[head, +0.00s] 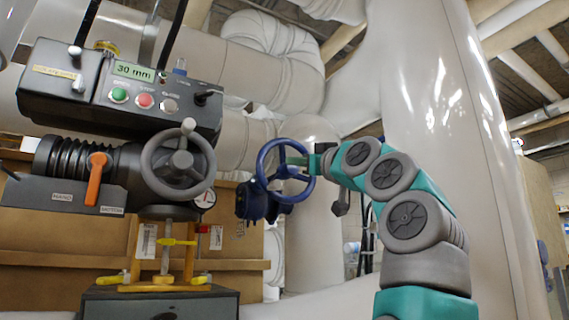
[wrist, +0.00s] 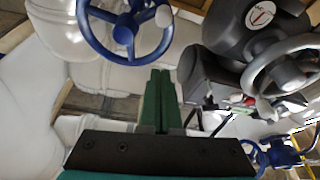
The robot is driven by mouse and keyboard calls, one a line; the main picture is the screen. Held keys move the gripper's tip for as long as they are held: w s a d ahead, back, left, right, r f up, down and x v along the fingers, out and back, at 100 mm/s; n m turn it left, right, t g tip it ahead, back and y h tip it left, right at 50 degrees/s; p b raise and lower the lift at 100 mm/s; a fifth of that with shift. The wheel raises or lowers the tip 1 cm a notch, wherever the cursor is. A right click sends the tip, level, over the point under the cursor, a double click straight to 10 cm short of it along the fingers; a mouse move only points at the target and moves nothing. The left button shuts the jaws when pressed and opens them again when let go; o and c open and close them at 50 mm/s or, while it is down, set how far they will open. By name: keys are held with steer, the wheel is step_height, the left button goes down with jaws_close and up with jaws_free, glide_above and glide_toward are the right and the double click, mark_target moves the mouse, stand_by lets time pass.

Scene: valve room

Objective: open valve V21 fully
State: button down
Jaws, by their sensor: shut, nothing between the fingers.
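No readable V21 tag shows, so I cannot tell which wheel is V21. My gripper (head: 292,161) overlaps the wheel in the head view. In the wrist view its green fingers (wrist: 160,75) are together, empty, and end just below the wheel's rim. Whether they touch it I cannot tell.
A dark actuator box (head: 60,98) reads 30 mm and has green, red and grey buttons. Below it are a grey handwheel (head: 152,180) and an orange lever (head: 96,178). A large pale pipe (head: 415,70) stands behind my arm. Another blue valve (wrist: 285,152) shows low right in the wrist view.

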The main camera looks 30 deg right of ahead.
steer(key=d+p+x, duration=0.1)
steer(key=p+x, duration=0.5)
steer(key=x, duration=0.3)
step_height(320, 180, down, 4)
steer(key=b, duration=0.4)
steer(key=shift+a, duration=0.1)
steer(key=shift+f+n, duration=0.1)
steer(key=shift+n, duration=0.3)
steer(key=shift+f+b, duration=0.15)
steer(key=shift+b, duration=0.15)
stand_by(0.7)
